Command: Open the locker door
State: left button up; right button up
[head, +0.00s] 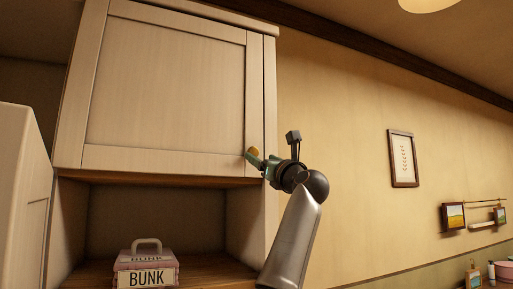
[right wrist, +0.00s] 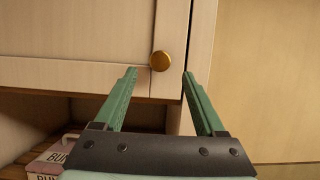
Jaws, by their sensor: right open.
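The locker door (head: 165,85) is a pale wooden panel on the upper cabinet, and it looks closed. Its round brass knob (right wrist: 160,61) sits near the lower right corner. In the head view the knob (head: 254,151) is partly covered by my gripper. My right gripper (head: 257,159) is at that corner. In the right wrist view the green fingers of the gripper (right wrist: 159,75) are open and empty, with one to each side of the knob and their tips just below it in the picture. I cannot tell whether they touch the door. My left gripper is not in view.
Below the door is an open shelf (head: 205,270) with a box labelled BUNK (head: 147,276). A pale panelled piece (head: 22,185) stands at the left. The wall to the right has a picture frame (head: 403,158) and small shelf items, with free room before it.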

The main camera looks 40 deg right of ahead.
aim_at(254, 153)
jog(key=shift+p+x, duration=0.95)
jog(key=shift+x, duration=1.3)
jog(key=shift+c, duration=0.3)
grip_shut()
